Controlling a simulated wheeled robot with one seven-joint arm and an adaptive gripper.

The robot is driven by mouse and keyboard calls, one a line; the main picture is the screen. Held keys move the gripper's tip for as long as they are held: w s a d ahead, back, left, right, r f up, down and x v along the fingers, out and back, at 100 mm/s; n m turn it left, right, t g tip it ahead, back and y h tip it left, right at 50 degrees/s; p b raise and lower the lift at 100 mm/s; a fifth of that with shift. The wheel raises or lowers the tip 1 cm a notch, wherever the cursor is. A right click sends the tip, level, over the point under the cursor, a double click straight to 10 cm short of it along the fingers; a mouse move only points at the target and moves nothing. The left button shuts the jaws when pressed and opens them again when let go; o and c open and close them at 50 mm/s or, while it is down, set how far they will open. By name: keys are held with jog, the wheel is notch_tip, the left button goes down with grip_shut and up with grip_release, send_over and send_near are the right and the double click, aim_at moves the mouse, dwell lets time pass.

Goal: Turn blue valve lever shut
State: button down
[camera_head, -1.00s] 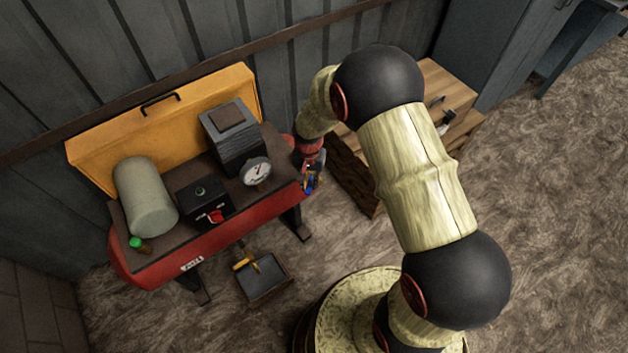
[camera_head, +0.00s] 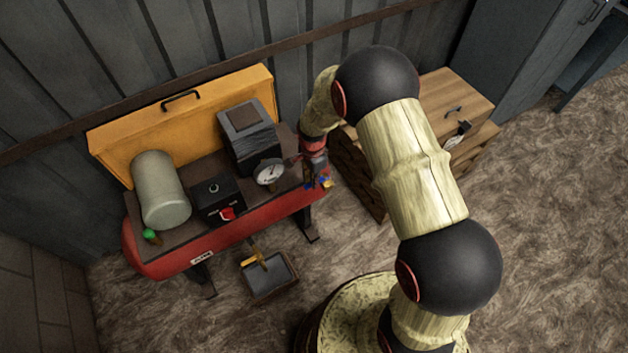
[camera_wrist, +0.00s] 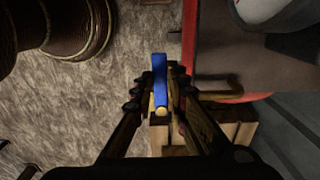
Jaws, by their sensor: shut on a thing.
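The blue valve lever (camera_wrist: 160,66) stands upright in the middle of the wrist view, between the two dark fingers of my gripper (camera_wrist: 160,80). The fingers are closed on its sides. A brass-coloured round end (camera_wrist: 161,112) shows at the lower end of the lever. In the head view my gripper (camera_head: 315,165) is at the right end of the red compressor (camera_head: 240,233). Only a small bit of blue (camera_head: 310,185) shows there, and the valve body is mostly hidden by my gripper.
A pressure gauge (camera_head: 269,172) and a black switch box with a red knob (camera_head: 227,213) sit on the compressor. A yellow panel (camera_head: 125,132) stands behind. A wooden cabinet (camera_head: 455,95) is right of my gripper. A small tray (camera_head: 270,277) lies on the floor.

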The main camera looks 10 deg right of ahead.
dwell(0.5)
jog(key=c, duration=1.8)
grip_release()
jog(key=shift+o, duration=0.2)
notch_tip(320, 180, up, 12)
jog(key=shift+w, duration=0.1)
